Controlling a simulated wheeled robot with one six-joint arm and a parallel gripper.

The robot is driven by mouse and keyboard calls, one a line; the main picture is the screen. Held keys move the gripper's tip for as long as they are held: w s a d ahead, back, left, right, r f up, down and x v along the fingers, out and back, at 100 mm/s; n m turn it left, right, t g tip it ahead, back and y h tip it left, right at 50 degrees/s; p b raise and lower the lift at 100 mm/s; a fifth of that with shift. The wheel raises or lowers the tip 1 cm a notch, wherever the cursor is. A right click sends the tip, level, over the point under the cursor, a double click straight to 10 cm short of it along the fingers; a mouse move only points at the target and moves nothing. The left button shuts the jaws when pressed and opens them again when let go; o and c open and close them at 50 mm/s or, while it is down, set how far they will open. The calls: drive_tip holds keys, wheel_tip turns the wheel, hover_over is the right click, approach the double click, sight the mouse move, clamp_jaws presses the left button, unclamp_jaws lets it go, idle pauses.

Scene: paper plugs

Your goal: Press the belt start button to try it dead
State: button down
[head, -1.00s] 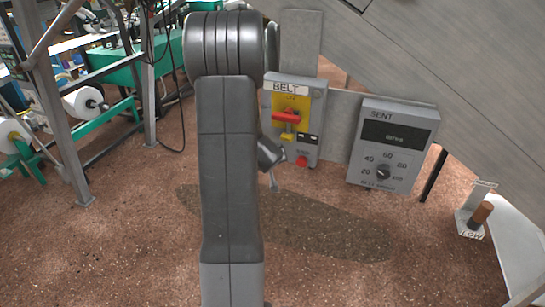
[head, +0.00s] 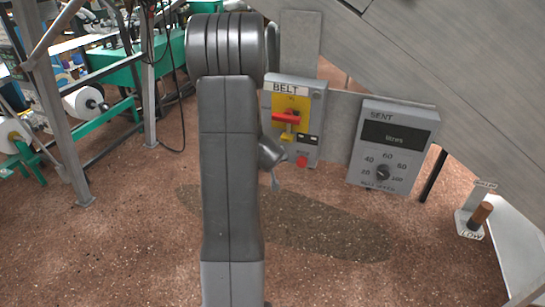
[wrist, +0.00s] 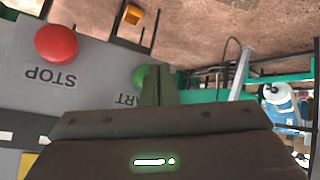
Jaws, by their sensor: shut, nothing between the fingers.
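The grey belt box (head: 317,108) hangs on a metal post, with a yellow plate, a red switch handle (head: 285,118) and a red stop button (head: 302,160). In the wrist view the panel is upside down, with the red stop button (wrist: 56,43) at upper left and the green start button (wrist: 140,77) near the middle. My gripper (wrist: 158,84) is shut and empty. Its fingers overlap the right part of the green button in that view; I cannot tell whether they touch it. In the head view my arm hides the start button and most of my gripper.
A sloping metal panel (head: 430,50) overhangs both. A lever marked LOW (head: 481,214) is at the right. Green-framed machinery (head: 110,65) stands at the left. The floor in front is open.

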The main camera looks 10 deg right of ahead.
drive_tip(key=shift+w+d, duration=0.3)
drive_tip(key=shift+w, duration=0.1)
idle(0.8)
idle(0.4)
drive_tip(key=shift+s+a, duration=0.55)
drive_tip(key=shift+s, duration=0.2)
drive_tip(key=s+a, duration=0.1)
drive_tip(key=s+a+b, duration=0.1)
drive_tip(key=s, duration=0.2)
drive_tip(key=shift+s+a, duration=0.1)
drive_tip(key=shift+a, duration=0.3)
idle(0.3)
